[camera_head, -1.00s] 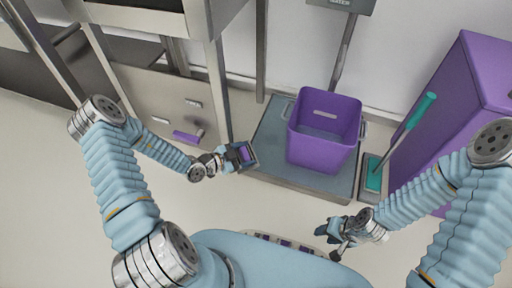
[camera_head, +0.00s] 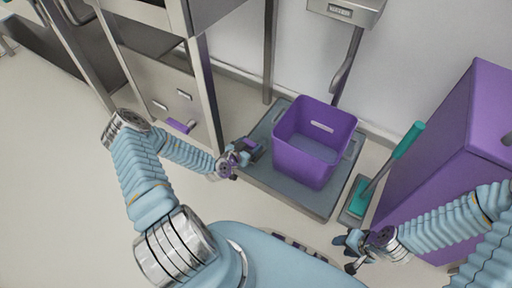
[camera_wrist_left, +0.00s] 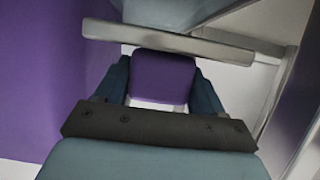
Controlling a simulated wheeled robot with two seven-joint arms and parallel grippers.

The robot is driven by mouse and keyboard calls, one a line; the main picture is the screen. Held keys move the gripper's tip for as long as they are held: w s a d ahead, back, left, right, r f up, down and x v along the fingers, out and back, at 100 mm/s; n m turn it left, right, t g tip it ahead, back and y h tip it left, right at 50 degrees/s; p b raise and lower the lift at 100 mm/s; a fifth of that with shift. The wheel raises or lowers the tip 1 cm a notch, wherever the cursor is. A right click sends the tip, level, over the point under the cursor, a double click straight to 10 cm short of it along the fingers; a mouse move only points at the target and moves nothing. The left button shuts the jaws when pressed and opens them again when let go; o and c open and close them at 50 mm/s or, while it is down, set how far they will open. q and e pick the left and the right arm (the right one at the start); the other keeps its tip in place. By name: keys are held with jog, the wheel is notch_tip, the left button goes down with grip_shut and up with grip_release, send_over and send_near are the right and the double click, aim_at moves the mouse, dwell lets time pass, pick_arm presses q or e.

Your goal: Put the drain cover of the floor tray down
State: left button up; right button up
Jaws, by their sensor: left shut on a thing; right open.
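My left gripper (camera_head: 250,148) is shut on a small purple piece, which fills the space between its dark fingers in the left wrist view (camera_wrist_left: 163,78). I cannot tell for sure whether this piece is part of the drain cover. In the head view the gripper is at the left edge of the grey floor tray (camera_head: 262,182), left of the purple bin; contact with the tray cannot be told. A grey bar (camera_wrist_left: 165,40) crosses just beyond the fingers in the wrist view. My right gripper (camera_head: 346,250) is open and empty, low in front of the tray.
The purple bin (camera_head: 312,162) stands upright on the tray. A teal-handled tool (camera_head: 385,175) and a purple cabinet (camera_head: 455,150) are at the right. A metal frame with a drawer front (camera_head: 165,92) and purple handle (camera_head: 180,126) is at the left. Pale floor is clear at the far left.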

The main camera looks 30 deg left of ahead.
pick_arm(q)
jog(key=shift+w+f, duration=0.1)
jog(key=shift+f, duration=0.15)
jog(key=shift+f+b, duration=0.25)
jog(key=shift+b, duration=0.15)
notch_tip(320, 180, down, 6)
jog(key=b, duration=0.6)
jog(key=shift+b, duration=0.3)
jog(key=shift+f, duration=0.5)
jog(key=o, duration=1.5)
jog(key=p+v, duration=0.4)
jog(key=v, duration=0.9)
jog(key=shift+s+d+r, duration=0.1)
jog(key=shift+s, duration=0.35)
